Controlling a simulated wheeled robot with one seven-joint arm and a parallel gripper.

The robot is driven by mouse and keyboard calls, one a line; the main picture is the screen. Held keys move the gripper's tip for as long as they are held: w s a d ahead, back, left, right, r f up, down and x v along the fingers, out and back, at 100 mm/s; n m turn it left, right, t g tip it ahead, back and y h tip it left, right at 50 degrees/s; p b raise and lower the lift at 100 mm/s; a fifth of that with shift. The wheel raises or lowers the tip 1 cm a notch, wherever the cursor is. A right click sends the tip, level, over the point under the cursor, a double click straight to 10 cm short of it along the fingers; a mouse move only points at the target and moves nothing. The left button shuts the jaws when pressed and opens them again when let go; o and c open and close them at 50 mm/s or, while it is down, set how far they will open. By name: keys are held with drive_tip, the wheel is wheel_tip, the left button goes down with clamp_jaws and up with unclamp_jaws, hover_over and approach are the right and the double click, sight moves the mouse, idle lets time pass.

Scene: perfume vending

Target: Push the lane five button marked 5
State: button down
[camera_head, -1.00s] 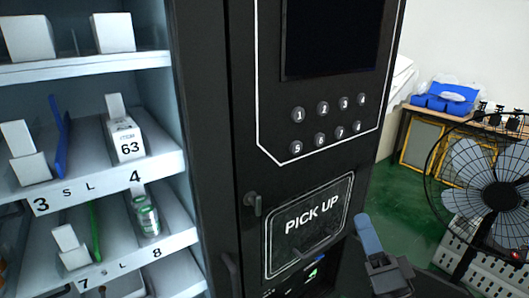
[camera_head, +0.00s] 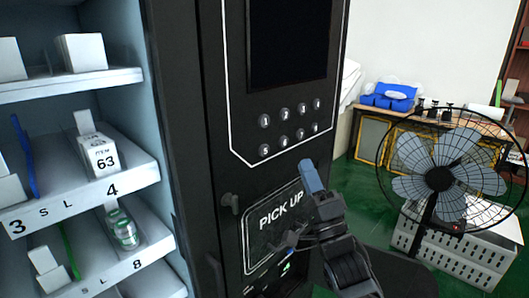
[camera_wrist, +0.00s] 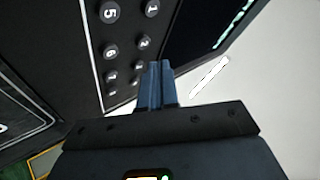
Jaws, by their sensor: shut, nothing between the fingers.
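The round button marked 5 (camera_head: 264,150) is at the left end of the lower button row on the black vending machine panel. In the wrist view the button 5 (camera_wrist: 110,12) is at the top, with its digit turned sideways. My gripper (camera_head: 307,166) is shut and empty, its blue fingers pointing up. In the head view its tips are below and right of the button. In the wrist view the fingertips (camera_wrist: 158,66) lie beside the far end of the button columns, apart from button 5. Whether the tips touch the panel cannot be told.
The dark screen (camera_head: 288,42) is above the buttons. The pick up door (camera_head: 272,225) is below them, with a handle (camera_head: 231,203) at its left. Shelves with boxes (camera_head: 98,158) stand left. A fan (camera_head: 440,175) stands right over green floor.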

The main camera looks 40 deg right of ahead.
sight(264, 150)
drive_tip(key=w+b, duration=0.4)
drive_tip(key=w, duration=0.4)
drive_tip(key=shift+w, duration=0.15)
drive_tip(key=shift+w+a, duration=0.1)
idle(1.9)
drive_tip(key=shift+w, duration=0.3)
drive_tip(key=shift+w+b, duration=0.4)
drive_tip(key=shift+b, duration=0.1)
idle(0.6)
drive_tip(key=shift+s, duration=0.1)
drive_tip(key=shift+s+p, duration=0.35)
drive_tip(key=shift+s, duration=0.35)
drive_tip(key=shift+s, duration=0.15)
